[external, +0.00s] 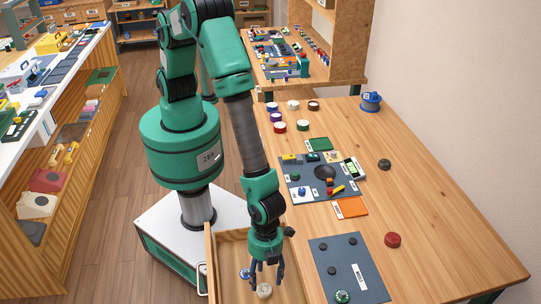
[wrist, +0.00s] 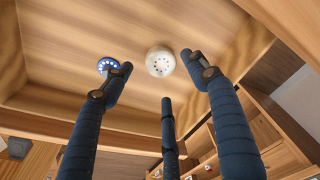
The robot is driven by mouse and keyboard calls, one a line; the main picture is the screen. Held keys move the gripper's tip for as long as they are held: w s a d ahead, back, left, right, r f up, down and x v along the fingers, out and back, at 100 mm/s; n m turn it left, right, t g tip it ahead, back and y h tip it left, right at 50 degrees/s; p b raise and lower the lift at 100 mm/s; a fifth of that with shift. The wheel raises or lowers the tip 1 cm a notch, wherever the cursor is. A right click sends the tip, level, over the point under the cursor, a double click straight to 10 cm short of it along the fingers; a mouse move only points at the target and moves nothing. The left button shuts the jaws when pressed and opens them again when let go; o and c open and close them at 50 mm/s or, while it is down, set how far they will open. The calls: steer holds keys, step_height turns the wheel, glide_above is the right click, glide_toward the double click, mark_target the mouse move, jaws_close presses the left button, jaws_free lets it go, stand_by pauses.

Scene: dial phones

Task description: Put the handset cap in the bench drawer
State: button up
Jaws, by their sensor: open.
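A cream-white round cap with small holes, which looks like the handset cap (wrist: 160,61), lies in the open bench drawer (external: 228,240). It also shows in the external view (external: 264,291), just below my fingertips. My gripper (external: 266,276) points down into the drawer with its three dark fingers spread. In the wrist view the fingers (wrist: 165,90) are open around empty space, and the cap sits beyond their tips, apart from them. A blue-and-white dial ring (wrist: 107,65) lies on the drawer floor to the left of the cap, partly behind the left finger.
The wooden bench (external: 440,235) stands right of the drawer. A dark mat (external: 352,262) with several small black discs and a green dial lies near the drawer. A red cap (external: 392,240), an orange tray (external: 351,207) and a parts mat (external: 300,170) lie around it.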

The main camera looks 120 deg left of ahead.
step_height(320, 180, up, 7)
steer(key=p, duration=0.1)
steer(key=shift+s+a, duration=0.2)
steer(key=shift+a, duration=0.25)
steer(key=shift+r, duration=0.15)
step_height(320, 180, up, 19)
steer(key=n+t, duration=0.1)
steer(key=n, duration=0.2)
glide_above(266, 284)
steer(key=s+a, duration=0.1)
steer(key=a, duration=0.7)
steer(key=s+a+r+n+t, duration=0.1)
steer(key=s+a+r+n, duration=0.2)
steer(key=r, duration=0.4)
steer(key=s+a+r, duration=0.4)
steer(key=a+r, duration=0.1)
steer(key=r, duration=0.1)
steer(key=s+a+r+n+t, duration=0.1)
steer(key=s+a+r, duration=0.3)
steer(key=s, duration=0.4)
steer(key=s+a+r+n+t+y, duration=0.1)
steer(key=s+a+r+n, duration=0.3)
steer(key=s, duration=0.4)
steer(key=s+a+r+n+t, duration=0.1)
steer(key=s+a+r+n, duration=0.1)
steer(key=s+a+r, duration=0.2)
steer(key=s+a, duration=0.1)
steer(key=s, duration=0.2)
steer(key=shift+s+r+n, duration=0.3)
steer(key=shift+s+r, duration=0.1)
